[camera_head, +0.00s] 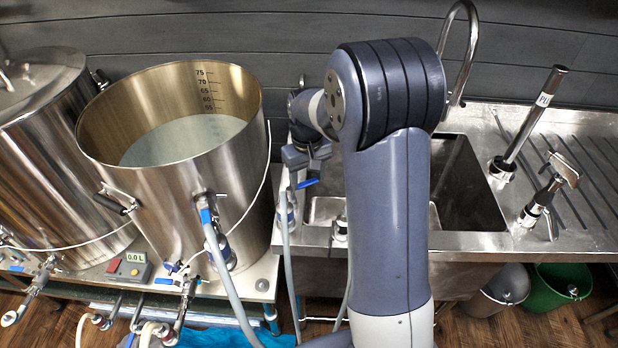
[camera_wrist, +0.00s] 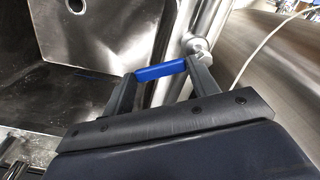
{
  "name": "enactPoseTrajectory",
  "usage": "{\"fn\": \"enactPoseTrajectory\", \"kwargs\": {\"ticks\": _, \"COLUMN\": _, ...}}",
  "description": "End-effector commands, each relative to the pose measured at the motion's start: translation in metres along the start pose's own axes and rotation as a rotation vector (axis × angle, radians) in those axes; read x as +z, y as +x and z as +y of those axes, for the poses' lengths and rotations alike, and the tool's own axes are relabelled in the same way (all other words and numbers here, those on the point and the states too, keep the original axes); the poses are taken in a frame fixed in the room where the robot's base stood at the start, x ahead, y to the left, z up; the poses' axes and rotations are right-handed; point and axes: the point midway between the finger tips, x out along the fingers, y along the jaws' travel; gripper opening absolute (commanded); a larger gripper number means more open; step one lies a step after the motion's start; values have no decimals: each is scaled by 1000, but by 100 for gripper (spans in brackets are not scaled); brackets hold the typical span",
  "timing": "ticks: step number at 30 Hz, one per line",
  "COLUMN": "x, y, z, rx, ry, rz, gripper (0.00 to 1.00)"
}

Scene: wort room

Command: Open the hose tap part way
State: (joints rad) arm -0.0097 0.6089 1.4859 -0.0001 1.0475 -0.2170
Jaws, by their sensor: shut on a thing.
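The hose tap (camera_head: 284,212) stands at the left edge of the sink counter, with a grey hose (camera_head: 290,262) hanging below it. Its small blue lever (camera_head: 308,183) shows just under my gripper (camera_head: 303,165). In the wrist view the blue lever (camera_wrist: 161,72) spans the gap between the two fingers of my gripper (camera_wrist: 163,80), which are shut on it. A metal fitting (camera_wrist: 197,46) shows beside the right finger. My arm hides part of the sink and counter in the head view. The tap's exact opening cannot be told.
A large open steel kettle (camera_head: 180,215) with pale liquid stands left of the tap. The steel sink (camera_head: 465,190) is right of my gripper. Its curved faucet (camera_head: 472,45) rises behind my arm.

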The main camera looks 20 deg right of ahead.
Motion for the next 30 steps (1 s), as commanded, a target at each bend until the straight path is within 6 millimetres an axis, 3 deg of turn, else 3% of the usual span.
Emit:
{"fn": "enactPoseTrajectory", "kwargs": {"ticks": 15, "x": -21, "y": -1, "z": -4, "rx": 1, "ry": -395, "rz": 2, "gripper": 15}}
{"fn": "enactPoseTrajectory", "kwargs": {"ticks": 30, "x": -26, "y": -1, "z": -6, "rx": 1, "ry": -508, "rz": 3, "gripper": 15}}
